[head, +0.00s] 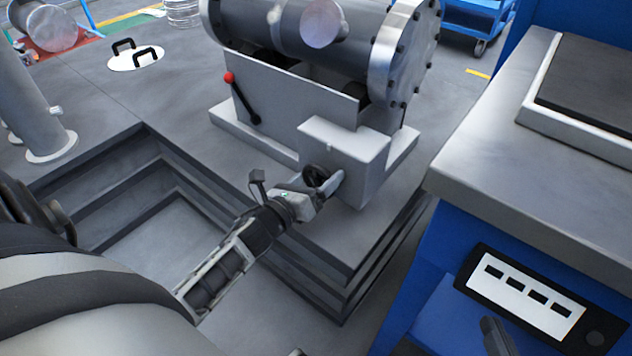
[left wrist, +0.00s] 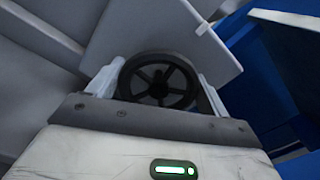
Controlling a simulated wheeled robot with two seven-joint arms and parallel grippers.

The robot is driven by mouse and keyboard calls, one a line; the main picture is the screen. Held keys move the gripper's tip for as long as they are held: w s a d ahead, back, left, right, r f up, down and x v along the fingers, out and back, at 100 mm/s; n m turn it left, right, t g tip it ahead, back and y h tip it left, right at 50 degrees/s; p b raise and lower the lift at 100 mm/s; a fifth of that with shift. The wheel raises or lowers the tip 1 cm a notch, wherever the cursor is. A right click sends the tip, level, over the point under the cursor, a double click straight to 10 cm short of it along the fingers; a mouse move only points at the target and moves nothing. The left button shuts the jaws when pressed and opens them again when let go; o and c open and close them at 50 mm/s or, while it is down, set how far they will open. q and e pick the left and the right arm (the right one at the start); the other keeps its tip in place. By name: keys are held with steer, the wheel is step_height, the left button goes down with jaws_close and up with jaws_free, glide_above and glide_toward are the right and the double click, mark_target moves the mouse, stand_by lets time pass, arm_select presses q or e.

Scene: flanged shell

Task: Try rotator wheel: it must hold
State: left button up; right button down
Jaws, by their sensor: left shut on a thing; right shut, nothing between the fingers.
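The rotator wheel is a small black spoked handwheel (head: 314,174) on the front of a grey box (head: 345,150) under the big shell. In the left wrist view the wheel (left wrist: 160,58) faces me, with its rim between the two pale fingers. My left gripper (head: 326,186) reaches in from the lower left and is shut on the wheel; the near finger partly hides it in the head view. The flanged shell (head: 345,40) is a grey metal cylinder with a bolted end flange (head: 408,55), lying on its stand. My right gripper's fingers do not show.
A red-knobbed lever (head: 241,98) stands left of the grey box. A stepped pit (head: 130,190) opens at the left. A grey-topped blue bench (head: 500,160) with a switch panel (head: 525,300) closes off the right.

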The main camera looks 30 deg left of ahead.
arm_select(q)
steer(key=shift+f+m+b, duration=0.1)
steer(key=shift+m+b, duration=0.3)
steer(key=shift+m, duration=0.2)
steer(key=shift+d+m, duration=0.1)
steer(key=shift+m, duration=0.5)
steer(key=o, duration=1.4)
steer(key=shift+o, duration=0.2)
steer(key=shift+s, duration=0.1)
